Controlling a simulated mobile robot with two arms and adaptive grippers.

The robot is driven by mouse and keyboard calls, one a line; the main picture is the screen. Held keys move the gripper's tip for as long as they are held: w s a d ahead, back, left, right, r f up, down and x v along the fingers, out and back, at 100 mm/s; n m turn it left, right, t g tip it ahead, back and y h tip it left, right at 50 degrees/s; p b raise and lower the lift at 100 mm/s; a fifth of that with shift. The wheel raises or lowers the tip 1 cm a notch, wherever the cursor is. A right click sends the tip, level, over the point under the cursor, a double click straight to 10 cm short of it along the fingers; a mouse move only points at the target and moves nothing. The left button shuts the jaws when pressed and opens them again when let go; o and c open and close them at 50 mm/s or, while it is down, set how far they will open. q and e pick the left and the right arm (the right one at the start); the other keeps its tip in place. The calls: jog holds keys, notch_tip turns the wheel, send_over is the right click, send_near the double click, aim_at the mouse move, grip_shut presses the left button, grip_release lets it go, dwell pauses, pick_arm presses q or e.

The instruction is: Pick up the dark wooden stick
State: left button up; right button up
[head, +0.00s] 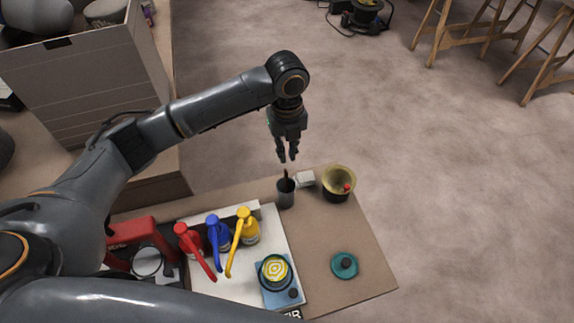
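The dark wooden stick (286,175) stands in a dark grey cup (286,194) near the table's far edge. Only its upper end shows above the rim; the rest is hidden inside the cup. My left gripper (287,159) points down just above the stick. Its fingers are a little apart, with nothing seen between them, and the tips look clear of the stick. My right gripper is not in view.
A white block (305,179) and a brass-coloured pot (339,185) stand right of the cup. The table's right part is mostly clear.

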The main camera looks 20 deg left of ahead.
aim_at(286, 170)
pick_arm(q)
jog(key=f, duration=0.3)
jog(key=shift+s+f, duration=0.15)
jog(key=shift+s, duration=0.1)
notch_tip(286, 170, down, 4)
jog(key=shift+f, duration=0.1)
jog(key=shift+w+f, duration=0.1)
jog(key=shift+f, duration=0.35)
notch_tip(286, 170, down, 4)
jog(key=shift+a+f, duration=0.15)
jog(key=shift+f, duration=0.4)
grip_shut()
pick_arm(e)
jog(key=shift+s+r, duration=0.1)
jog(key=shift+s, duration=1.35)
pick_arm(q)
jog(key=shift+r, duration=0.15)
